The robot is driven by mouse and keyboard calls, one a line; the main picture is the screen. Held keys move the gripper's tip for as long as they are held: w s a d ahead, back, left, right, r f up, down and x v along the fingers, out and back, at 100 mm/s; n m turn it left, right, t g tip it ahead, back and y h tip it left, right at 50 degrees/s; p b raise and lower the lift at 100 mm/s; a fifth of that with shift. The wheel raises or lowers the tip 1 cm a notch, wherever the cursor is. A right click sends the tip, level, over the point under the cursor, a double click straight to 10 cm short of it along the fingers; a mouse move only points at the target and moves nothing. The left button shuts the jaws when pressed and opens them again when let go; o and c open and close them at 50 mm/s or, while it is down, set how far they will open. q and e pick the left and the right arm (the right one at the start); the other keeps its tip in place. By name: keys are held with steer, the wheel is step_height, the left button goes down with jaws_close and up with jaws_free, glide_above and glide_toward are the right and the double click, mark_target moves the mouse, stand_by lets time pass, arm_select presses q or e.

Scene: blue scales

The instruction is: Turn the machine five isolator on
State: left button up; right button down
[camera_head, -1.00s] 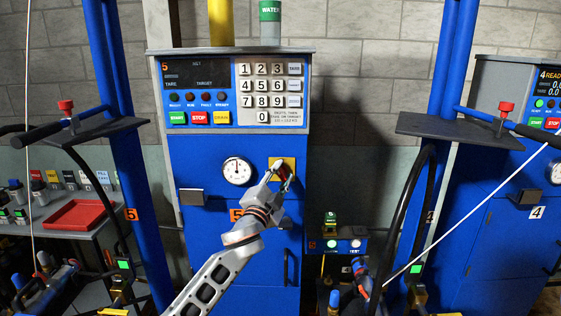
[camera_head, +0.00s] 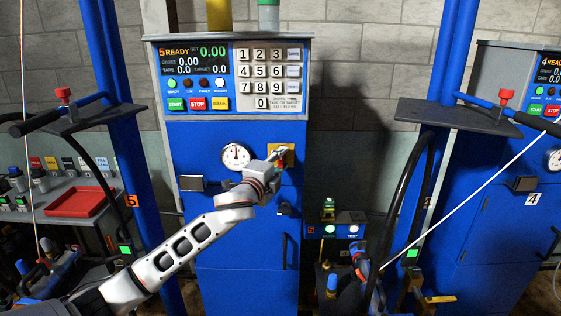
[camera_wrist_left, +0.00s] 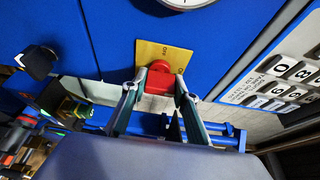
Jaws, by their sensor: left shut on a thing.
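Machine five's blue cabinet (camera_head: 230,215) stands in the centre of the head view. Its isolator is a red knob (camera_wrist_left: 160,78) on a yellow plate (camera_head: 289,158), right of a round white gauge (camera_head: 236,157). The plate also shows in the left wrist view (camera_wrist_left: 150,52), with OFF lettering. My left gripper (camera_head: 280,155) is at the plate, with its fingers shut on either side of the red knob. The gripper hides most of the knob in the head view. Machine five's display (camera_head: 194,59) is lit and reads 5 READY. My right gripper is not in view.
A keypad (camera_head: 269,77) sits right of the display. A red tray (camera_head: 76,201) lies on the bench at left. Blue posts (camera_head: 130,170) with dark shelves flank the cabinet. Machine four (camera_head: 500,220) stands at right. Hoses and cables hang near both posts.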

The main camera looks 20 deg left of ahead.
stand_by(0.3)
arm_select(q)
steer(key=o, duration=1.1)
steer(key=s, duration=0.4)
steer(key=s+a, duration=0.1)
steer(key=s, duration=0.7)
steer(key=shift+a, duration=0.2)
